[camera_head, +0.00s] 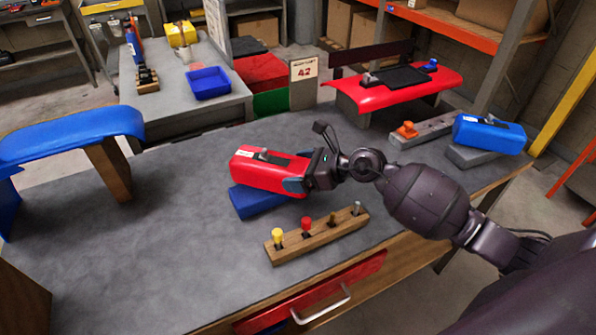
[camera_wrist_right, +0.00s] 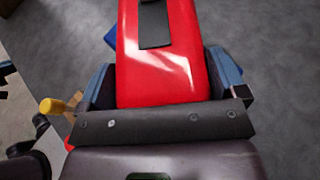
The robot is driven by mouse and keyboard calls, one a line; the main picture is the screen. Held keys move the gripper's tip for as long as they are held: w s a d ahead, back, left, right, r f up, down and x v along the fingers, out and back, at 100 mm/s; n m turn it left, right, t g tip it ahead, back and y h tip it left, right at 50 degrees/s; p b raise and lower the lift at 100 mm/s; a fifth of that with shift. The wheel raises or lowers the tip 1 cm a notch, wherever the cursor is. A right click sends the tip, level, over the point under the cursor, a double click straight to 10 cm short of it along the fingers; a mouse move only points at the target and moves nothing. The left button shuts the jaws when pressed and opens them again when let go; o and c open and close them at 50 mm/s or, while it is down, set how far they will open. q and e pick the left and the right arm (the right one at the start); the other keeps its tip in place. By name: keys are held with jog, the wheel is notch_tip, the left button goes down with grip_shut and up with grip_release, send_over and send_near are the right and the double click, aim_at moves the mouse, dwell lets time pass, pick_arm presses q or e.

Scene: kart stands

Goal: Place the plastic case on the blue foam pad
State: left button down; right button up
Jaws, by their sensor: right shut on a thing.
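A red plastic case (camera_head: 265,170) with a dark strip on top is held by its right end in my right gripper (camera_head: 308,178). The blue foam pad (camera_head: 258,203) lies on the grey bench, partly hidden below the case. The case is over the pad; I cannot tell whether they touch. In the right wrist view, the two fingers of my right gripper (camera_wrist_right: 165,88) close on both sides of the red case (camera_wrist_right: 160,62). A small blue corner of the pad (camera_wrist_right: 110,38) shows beside it. My left gripper is not in view.
A wooden rack (camera_head: 320,235) with colored-handled tools stands in front of the pad. A blue case (camera_head: 488,132) rests on a grey block (camera_head: 478,156) at the right. A blue curved stand (camera_head: 70,138) is at left, a red one (camera_head: 395,95) behind. The bench (camera_head: 130,240) is clear at left.

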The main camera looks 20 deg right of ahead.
jog(key=shift+f, duration=0.15)
jog(key=o, duration=0.8)
jog(key=shift+r, duration=0.25)
jog(key=shift+s+d, duration=0.25)
jog(key=shift+d, duration=0.05)
jog(key=v, duration=1.1)
jog(key=shift+s, duration=0.1)
